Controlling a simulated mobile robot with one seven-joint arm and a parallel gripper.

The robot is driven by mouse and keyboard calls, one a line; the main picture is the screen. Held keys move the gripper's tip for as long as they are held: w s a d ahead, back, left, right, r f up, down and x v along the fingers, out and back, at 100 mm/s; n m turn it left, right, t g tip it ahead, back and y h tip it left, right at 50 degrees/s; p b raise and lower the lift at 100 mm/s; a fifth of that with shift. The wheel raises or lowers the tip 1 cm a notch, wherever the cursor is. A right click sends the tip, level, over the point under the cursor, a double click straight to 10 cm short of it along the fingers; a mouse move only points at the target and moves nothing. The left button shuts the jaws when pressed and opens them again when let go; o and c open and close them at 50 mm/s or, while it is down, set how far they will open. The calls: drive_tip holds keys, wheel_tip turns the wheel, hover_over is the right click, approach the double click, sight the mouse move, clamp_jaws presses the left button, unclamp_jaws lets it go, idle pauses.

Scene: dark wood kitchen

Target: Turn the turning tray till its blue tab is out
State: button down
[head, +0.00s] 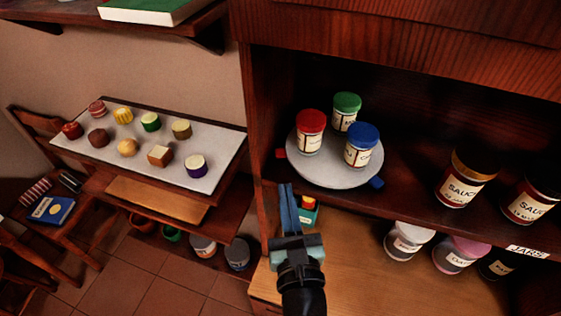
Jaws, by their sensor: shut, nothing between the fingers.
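The turning tray (334,181) is a round grey-white disc on the cabinet shelf. Its blue tab (376,182) sticks out at the front right, by the shelf's front edge. A red tab (280,154) sticks out at its left. On the tray stand a red-lidded jar (309,138), a green-lidded jar (346,109) and a blue-lidded jar (361,150). My gripper (289,188) is in front of the shelf, below and left of the tray. Its fingers are shut with nothing between them, and it appears apart from the tray.
Two sauce jars (465,177) stand right on the same shelf. Lidded jars (408,239) stand below it, behind a "JARS" label (528,251).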

sight(279, 157)
drive_tip(key=w, duration=0.4)
drive_tip(key=w+a+p, duration=0.1)
drive_tip(key=w, duration=0.1)
drive_tip(key=shift+w, duration=0.3)
